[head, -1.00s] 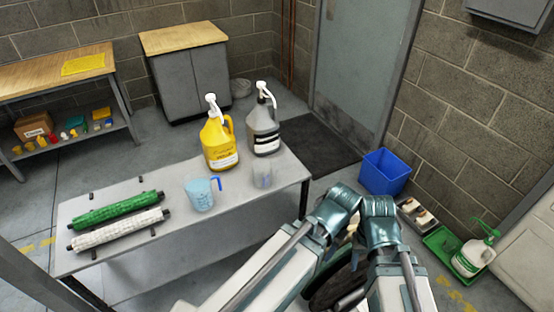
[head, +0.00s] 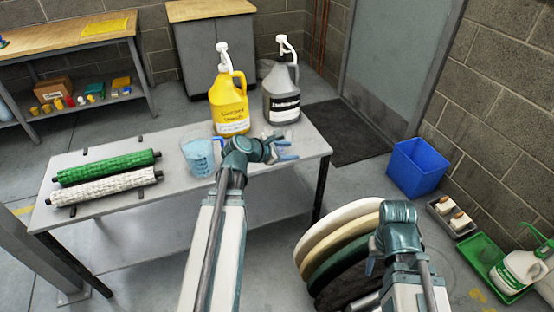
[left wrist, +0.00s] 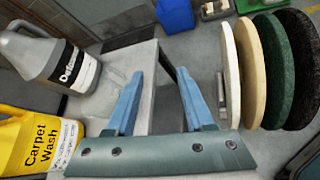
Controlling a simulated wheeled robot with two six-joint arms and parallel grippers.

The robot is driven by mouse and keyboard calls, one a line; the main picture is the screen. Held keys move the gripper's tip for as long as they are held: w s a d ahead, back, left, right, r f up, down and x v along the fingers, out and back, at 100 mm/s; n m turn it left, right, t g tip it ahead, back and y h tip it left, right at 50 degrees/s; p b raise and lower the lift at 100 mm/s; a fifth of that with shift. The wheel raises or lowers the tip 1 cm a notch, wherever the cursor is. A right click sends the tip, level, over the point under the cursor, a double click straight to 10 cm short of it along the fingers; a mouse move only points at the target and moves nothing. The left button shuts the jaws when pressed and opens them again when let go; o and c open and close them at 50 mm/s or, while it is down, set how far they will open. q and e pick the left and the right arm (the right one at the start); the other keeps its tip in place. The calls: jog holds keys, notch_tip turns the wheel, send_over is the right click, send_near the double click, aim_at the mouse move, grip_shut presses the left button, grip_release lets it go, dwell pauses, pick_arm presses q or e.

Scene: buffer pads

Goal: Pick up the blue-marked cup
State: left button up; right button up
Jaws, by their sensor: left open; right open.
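A clear measuring cup with a blue tint and blue handle (head: 198,156) stands upright on the grey table (head: 125,207), to the left of my left gripper. My left gripper (head: 286,150) is open and empty above the table's right part. In the left wrist view its two blue fingers (left wrist: 160,105) are spread apart, with table and floor between them. A second clear cup shows faintly beside the left finger in the left wrist view (left wrist: 113,88); in the head view the gripper mostly hides it. My right gripper (head: 373,257) is open, low at the right, beside the pads.
A yellow jug (head: 230,105) and a grey jug (head: 282,95) stand behind the cups. A green roller (head: 105,167) and a white roller (head: 105,187) lie at the table's left. Several round pads (head: 325,230) stand right of the table. A blue bin (head: 417,168) is on the floor.

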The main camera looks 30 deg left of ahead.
pick_arm(q)
jog(key=a+n+t+y+b, duration=0.2)
jog(key=a+n+t, duration=0.1)
jog(key=a+n, duration=0.55)
jog(key=w+f+m+b, duration=0.1)
jog(key=w+f+b, duration=0.2)
jog(key=w, duration=0.5)
jog(key=shift+a+f, duration=0.15)
jog(key=shift+a, duration=0.2)
pick_arm(e)
notch_tip(320, 180, down, 7)
pick_arm(q)
jog(key=b, duration=0.2)
send_over(282, 149)
jog(key=w, duration=0.1)
jog(key=shift+a+f, duration=0.1)
jog(key=shift+f, duration=0.85)
pick_arm(e)
jog(key=shift+f, duration=0.95)
pick_arm(q)
jog(key=shift+s, duration=0.1)
grip_shut()
